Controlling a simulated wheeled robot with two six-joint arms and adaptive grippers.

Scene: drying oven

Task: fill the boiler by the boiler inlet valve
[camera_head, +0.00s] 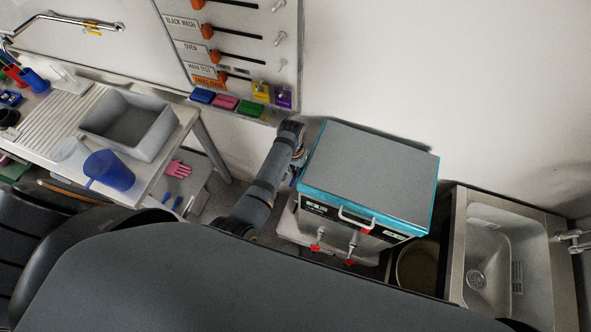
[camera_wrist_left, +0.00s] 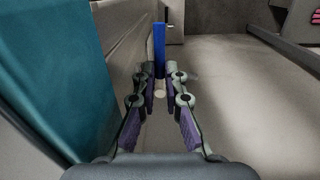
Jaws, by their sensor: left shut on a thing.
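The boiler (camera_head: 368,170) is a box with a grey lid, teal sides and a dark front panel. My left arm reaches along its left side, and my left gripper (camera_head: 298,164) is close beside its rear left part, mostly hidden from above. In the left wrist view the boiler's teal side (camera_wrist_left: 60,70) fills the left. There my left gripper (camera_wrist_left: 160,78) is shut on a blue valve handle (camera_wrist_left: 159,45), which stands upright between the fingertips. The valve body is not clearly visible. My right gripper is out of view.
Two red-handled taps, one a red tap (camera_head: 316,247), are on the boiler's front. A steel sink (camera_head: 500,262) is at right. A bench with a grey basin (camera_head: 130,122) and blue jug (camera_head: 109,170) is at left. A labelled wall panel (camera_head: 240,50) is behind.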

